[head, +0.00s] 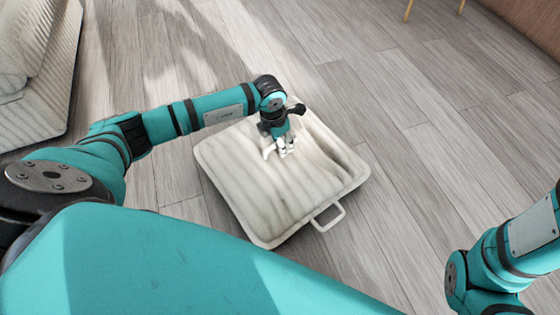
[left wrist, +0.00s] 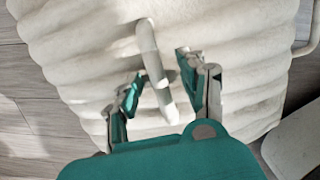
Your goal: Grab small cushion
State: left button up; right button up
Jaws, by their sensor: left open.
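The small cushion (head: 240,180) is cream and ribbed, lying flat on the wooden floor in the middle of the head view. It fills much of the left wrist view (left wrist: 85,55). A pale strap-like handle (left wrist: 150,55) stands up from its top. My left gripper (head: 284,150) points down at the cushion's upper middle. In the left wrist view its fingers (left wrist: 162,85) are open, one on each side of the handle, with gaps visible. Whether the fingertips touch the cushion cannot be told. My right gripper is out of view; only part of that arm shows at the lower right.
A pale loop (head: 328,218) sticks out from the cushion's near right edge. A larger cream ribbed seat (head: 40,70) stands at the upper left. Thin yellowish legs (head: 409,10) and a brown panel (head: 530,25) are at the top right. The floor (head: 420,120) to the right is clear.

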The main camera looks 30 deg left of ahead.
pick_arm(q)
jog(key=shift+f, duration=0.25)
dwell(0.4)
jog(key=shift+c, duration=0.3)
grip_shut()
